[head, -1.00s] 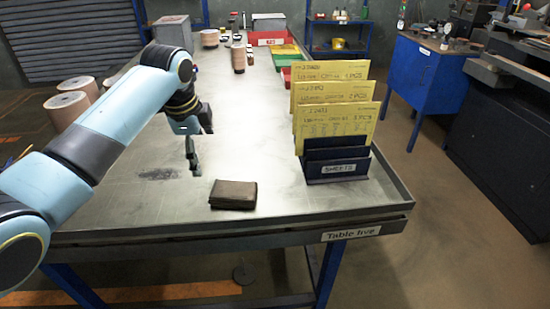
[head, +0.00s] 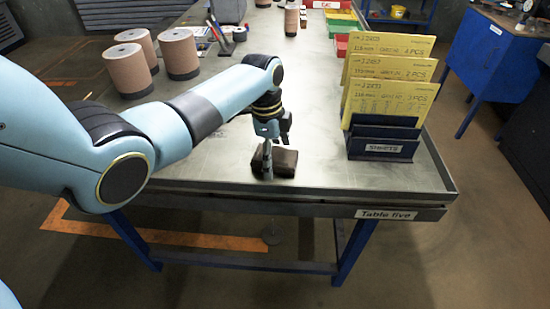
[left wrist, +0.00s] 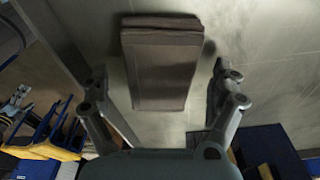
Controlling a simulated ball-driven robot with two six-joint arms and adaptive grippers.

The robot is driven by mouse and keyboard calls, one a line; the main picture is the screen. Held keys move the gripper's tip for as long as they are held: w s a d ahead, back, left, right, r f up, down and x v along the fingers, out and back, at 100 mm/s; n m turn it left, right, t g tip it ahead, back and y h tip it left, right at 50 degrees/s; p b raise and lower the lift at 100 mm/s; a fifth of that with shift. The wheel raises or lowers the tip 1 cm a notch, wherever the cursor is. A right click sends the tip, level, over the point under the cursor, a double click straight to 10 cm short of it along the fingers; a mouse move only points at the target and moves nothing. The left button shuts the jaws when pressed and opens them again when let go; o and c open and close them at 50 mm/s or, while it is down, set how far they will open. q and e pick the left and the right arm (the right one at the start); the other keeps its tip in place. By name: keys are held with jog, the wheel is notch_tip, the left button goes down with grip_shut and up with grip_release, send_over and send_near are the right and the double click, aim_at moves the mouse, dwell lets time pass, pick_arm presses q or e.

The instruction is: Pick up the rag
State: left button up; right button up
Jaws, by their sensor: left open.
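The rag (head: 284,162) is a dark brown folded cloth lying flat on the metal table near its front edge. In the left wrist view the rag (left wrist: 162,68) lies ahead, between the lines of the two spread fingers. My left gripper (head: 272,155) is just above and at the rag, and one finger hides part of it. In the left wrist view my left gripper (left wrist: 162,95) is open, with nothing held. I cannot tell whether the fingers touch the rag. My right gripper is not in view.
A blue holder labelled "Sheets" (head: 383,143) with yellow cards (head: 392,100) stands right of the rag. The table's raised front rim (head: 300,190) is close to the rag. Several brown cylinders (head: 179,54) stand at the left. The table behind the holder's left side is clear.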

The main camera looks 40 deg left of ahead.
aim_at(279, 156)
pick_arm(q)
jog(key=shift+f, duration=0.2)
jog(key=shift+c, duration=1.3)
jog(key=c, duration=1)
jog(key=shift+r, duration=0.15)
jog(key=r, duration=0.4)
jog(key=shift+d+r, duration=0.1)
jog(key=shift+d, duration=0.15)
jog(key=d+r, duration=0.2)
jog(key=d, duration=0.1)
jog(key=d+r+b, duration=0.1)
jog(key=d+r, duration=0.1)
jog(key=d, duration=0.2)
jog(key=w+d+r, duration=0.1)
jog(key=d+r, duration=0.1)
jog(key=d, duration=0.2)
jog(key=shift+r+b, duration=0.3)
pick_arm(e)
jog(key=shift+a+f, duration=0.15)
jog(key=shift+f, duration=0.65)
